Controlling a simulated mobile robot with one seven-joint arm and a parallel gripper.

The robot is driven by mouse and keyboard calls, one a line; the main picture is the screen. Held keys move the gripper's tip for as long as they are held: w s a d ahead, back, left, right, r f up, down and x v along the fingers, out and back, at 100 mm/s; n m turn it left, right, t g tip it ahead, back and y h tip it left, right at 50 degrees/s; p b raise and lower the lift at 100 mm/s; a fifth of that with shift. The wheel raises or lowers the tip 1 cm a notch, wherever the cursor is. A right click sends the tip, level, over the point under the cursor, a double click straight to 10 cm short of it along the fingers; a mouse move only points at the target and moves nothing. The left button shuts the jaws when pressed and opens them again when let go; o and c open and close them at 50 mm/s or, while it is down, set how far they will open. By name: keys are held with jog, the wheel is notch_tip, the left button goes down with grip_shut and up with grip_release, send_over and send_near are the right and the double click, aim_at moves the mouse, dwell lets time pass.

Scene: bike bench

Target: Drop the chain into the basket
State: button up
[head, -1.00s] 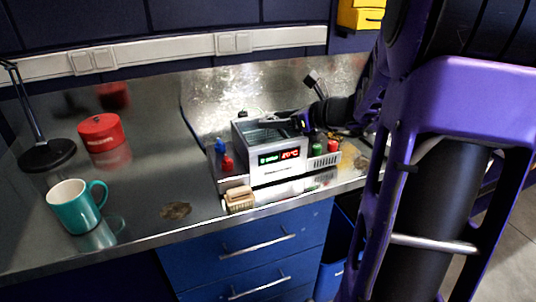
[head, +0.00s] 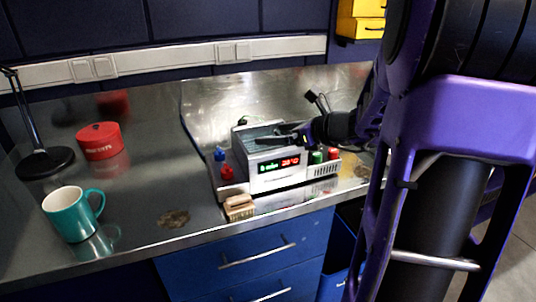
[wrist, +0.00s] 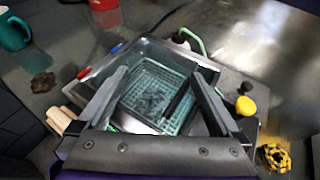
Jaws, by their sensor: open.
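The basket (wrist: 146,76) is a pale wire mesh tray inside the open tank of a grey metal cleaner (head: 262,183). A dark, loosely heaped shape that looks like the chain (wrist: 151,103) lies on the mesh floor in the wrist view. A black bar, perhaps a handle, is beside it. My gripper (wrist: 158,75) is open over the tank, with one finger on each side of the basket and nothing between them. In the head view my gripper (head: 300,136) is at the top of the cleaner, and the basket's inside is hidden there.
A teal mug (head: 70,216), a red tin (head: 100,142) and a black lamp base (head: 46,163) stand at the left. A flat brown patch (head: 173,218) and a wooden brush (head: 238,208) are near the bench's front edge. Blue, red and green bottles flank the cleaner.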

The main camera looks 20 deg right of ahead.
jog(key=p+v, duration=0.7)
jog(key=v, duration=1)
jog(key=shift+f, duration=0.1)
